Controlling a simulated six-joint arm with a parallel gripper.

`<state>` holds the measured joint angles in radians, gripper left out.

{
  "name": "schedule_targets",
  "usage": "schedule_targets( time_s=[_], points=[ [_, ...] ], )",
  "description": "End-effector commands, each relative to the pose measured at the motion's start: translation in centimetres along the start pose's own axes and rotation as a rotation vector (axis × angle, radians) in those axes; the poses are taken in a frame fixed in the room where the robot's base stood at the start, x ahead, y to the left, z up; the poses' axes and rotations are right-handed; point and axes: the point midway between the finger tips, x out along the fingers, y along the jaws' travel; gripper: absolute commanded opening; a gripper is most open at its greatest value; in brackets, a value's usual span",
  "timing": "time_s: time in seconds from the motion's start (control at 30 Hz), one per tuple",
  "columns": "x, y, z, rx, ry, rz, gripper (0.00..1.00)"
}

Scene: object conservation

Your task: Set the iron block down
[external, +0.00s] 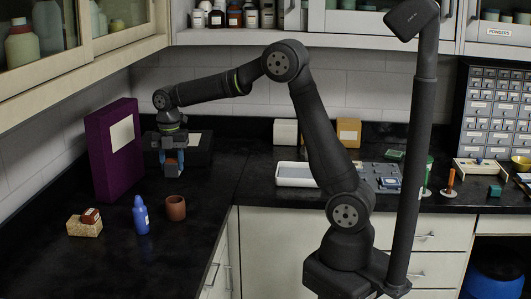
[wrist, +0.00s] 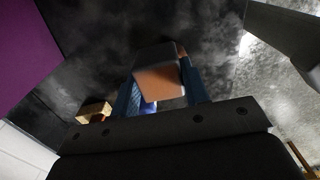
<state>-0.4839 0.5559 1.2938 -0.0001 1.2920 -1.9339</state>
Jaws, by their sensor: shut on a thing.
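My gripper (external: 172,170) points down over the black counter at the left, in front of a dark grey device. Its blue fingers are shut on a block, which I take as the iron block (external: 172,156). In the wrist view the block (wrist: 157,72) has a copper-brown face and a greyish upper face, and it sits between the two fingers (wrist: 158,95). The fingertips are close to the counter. I cannot tell whether the block touches the counter.
A tall purple box (external: 115,150) stands left of my gripper. A brown cup (external: 176,208), a blue bottle (external: 141,216) and a tan block (external: 85,227) with a small red-brown block (external: 91,215) on it stand in front. A white tray (external: 297,181) is right. Bare counter lies between.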

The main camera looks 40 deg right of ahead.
Motion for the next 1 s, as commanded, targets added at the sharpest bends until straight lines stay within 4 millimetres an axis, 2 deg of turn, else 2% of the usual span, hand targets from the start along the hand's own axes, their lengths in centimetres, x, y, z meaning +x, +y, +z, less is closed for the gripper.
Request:
schedule_targets(
  time_s=[0.03, 0.3, 0.53, 0.73, 1.0],
  points=[
    [-0.3, -1.4, -0.8, -0.032, -0.002, 0.004, 0.00],
    [-0.1, -8.5, -4.3, -0.205, -0.002, 0.003, 0.00],
    [0.5, -12.5, -6.2, -0.302, -0.002, 0.003, 0.00],
    [1.1, -13.4, -7.1, -0.332, -0.001, 0.002, 0.00],
    [4.2, -10.5, -11.1, -0.338, 0.000, -0.001, 0.00]
  ],
)
